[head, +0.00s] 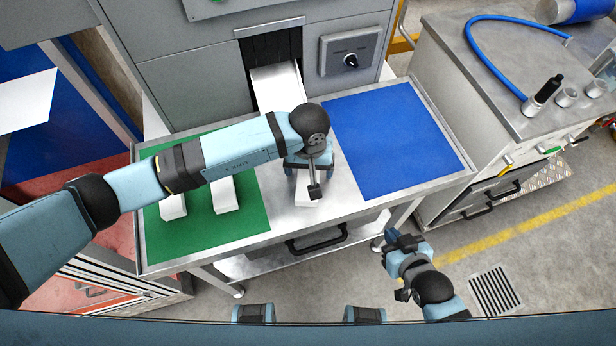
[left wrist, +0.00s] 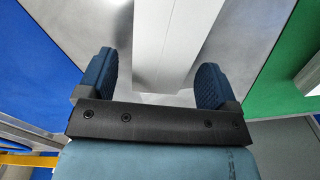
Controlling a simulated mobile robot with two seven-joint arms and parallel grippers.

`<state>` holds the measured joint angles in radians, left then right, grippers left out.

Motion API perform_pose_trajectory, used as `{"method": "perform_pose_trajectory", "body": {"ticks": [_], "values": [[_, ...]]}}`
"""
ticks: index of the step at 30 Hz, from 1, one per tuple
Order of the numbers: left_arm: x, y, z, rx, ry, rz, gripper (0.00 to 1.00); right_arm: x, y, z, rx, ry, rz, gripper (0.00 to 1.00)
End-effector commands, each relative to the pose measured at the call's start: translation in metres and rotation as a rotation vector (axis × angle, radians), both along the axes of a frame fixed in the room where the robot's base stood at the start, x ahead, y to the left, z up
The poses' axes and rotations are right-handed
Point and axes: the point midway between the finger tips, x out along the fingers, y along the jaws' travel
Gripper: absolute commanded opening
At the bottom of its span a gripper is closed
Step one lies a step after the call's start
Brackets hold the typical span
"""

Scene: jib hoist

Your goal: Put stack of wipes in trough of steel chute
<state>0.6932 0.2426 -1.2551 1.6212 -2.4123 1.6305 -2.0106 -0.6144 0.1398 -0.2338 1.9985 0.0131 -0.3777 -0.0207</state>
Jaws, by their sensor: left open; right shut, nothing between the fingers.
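A white block-like stack of wipes (head: 308,198) sits on the bare steel strip between the green and blue mats, partly hidden under my left gripper (head: 312,183). In the left wrist view the white stack (left wrist: 166,50) lies between the two spread fingers of my left gripper (left wrist: 155,80), which is open; I cannot tell whether they touch it. The pale steel chute (head: 277,88) slopes out of the dark opening in the grey cabinet, its lower part hidden by my left arm. My right gripper (head: 393,240) is shut and empty, in front of the table.
Two similar white blocks, one at the left (head: 173,206) and one nearer the middle (head: 223,194), lie on the green mat (head: 245,222). The blue mat (head: 395,140) is bare. A grey cabinet with a knob panel (head: 350,55) stands behind. A bench (head: 480,80) with a blue hose is at the right.

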Motion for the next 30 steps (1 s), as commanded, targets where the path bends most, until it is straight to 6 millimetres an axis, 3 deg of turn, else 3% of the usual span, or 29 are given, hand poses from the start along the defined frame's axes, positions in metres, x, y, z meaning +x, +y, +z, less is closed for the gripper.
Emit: {"method": "perform_pose_trajectory", "body": {"ticks": [10, 17, 20, 30], "values": [[-0.0001, 0.0, -0.0106, 0.001, 0.0, -0.001, 0.85, -0.0013, 0.0, -0.0019, -0.001, 0.007, 0.001, 0.0], [-0.0001, 0.0001, -0.0105, 0.001, 0.0, -0.001, 0.32, -0.0018, 0.0003, -0.0031, -0.002, 0.009, 0.001, 0.0], [0.0, 0.0001, -0.0102, 0.001, 0.0, -0.001, 0.26, -0.0018, 0.0004, -0.0029, -0.002, 0.009, 0.001, 0.0], [0.0008, 0.0, -0.0027, 0.0, -0.002, -0.001, 0.26, -0.0004, 0.0009, -0.0005, 0.001, 0.001, 0.002, 0.0]]}}
